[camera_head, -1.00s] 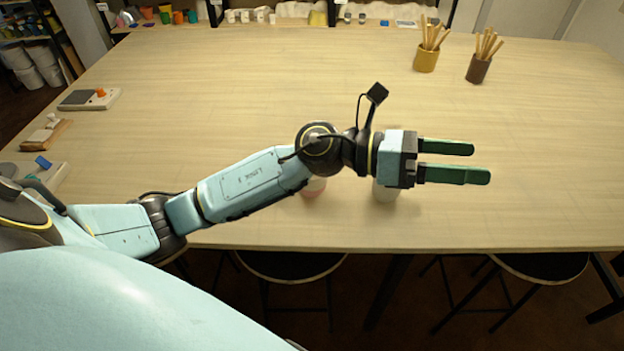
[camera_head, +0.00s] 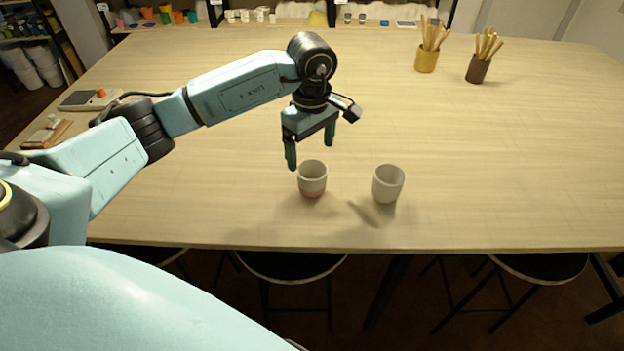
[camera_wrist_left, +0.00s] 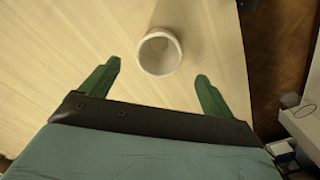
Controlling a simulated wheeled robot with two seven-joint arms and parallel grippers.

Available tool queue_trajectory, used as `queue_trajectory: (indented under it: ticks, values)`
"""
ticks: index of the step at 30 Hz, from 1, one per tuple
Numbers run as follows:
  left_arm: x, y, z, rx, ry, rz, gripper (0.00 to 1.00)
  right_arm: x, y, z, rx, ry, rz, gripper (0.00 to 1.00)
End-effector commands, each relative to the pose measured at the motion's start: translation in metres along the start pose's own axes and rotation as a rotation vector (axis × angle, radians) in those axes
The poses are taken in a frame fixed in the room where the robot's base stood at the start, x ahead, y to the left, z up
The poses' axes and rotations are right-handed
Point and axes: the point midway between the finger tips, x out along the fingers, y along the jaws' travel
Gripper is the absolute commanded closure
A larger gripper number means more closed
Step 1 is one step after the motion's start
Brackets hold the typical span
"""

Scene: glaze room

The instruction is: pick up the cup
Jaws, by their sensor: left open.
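Two pale cups stand upright on the wooden table near its front edge in the head view. The left cup (camera_head: 312,181) has a pinkish band at its base. The right cup (camera_head: 387,186) is plain. My left gripper (camera_head: 310,156) points down, open and empty, above and just behind the left cup. My right gripper is not in view.
The table (camera_head: 480,150) is clear around the cups. A yellow pot (camera_head: 426,61) and a brown pot (camera_head: 478,70), both holding wooden tools, stand at the back right. Small boards lie along the left edge. Stools (camera_head: 290,265) stand below the front edge.

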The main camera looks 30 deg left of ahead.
Motion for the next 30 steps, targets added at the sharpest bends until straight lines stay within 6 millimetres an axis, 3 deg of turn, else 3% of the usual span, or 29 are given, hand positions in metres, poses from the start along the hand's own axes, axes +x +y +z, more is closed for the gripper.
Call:
queue_trajectory:
  ticks: [3, 11, 21, 30]
  values:
    - [0.023, -0.001, 0.001, -0.001, -0.004, -0.003, 0.12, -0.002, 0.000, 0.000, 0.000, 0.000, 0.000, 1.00]
    - [0.045, 0.000, 0.001, 0.000, -0.004, 0.000, 0.12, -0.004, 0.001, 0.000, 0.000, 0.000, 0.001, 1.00]
    - [0.089, 0.001, 0.002, 0.000, -0.005, 0.001, 0.12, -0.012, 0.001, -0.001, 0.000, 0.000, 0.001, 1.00]
    - [0.094, 0.001, 0.002, 0.000, -0.003, 0.002, 0.14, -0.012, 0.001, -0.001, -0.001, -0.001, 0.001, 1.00]
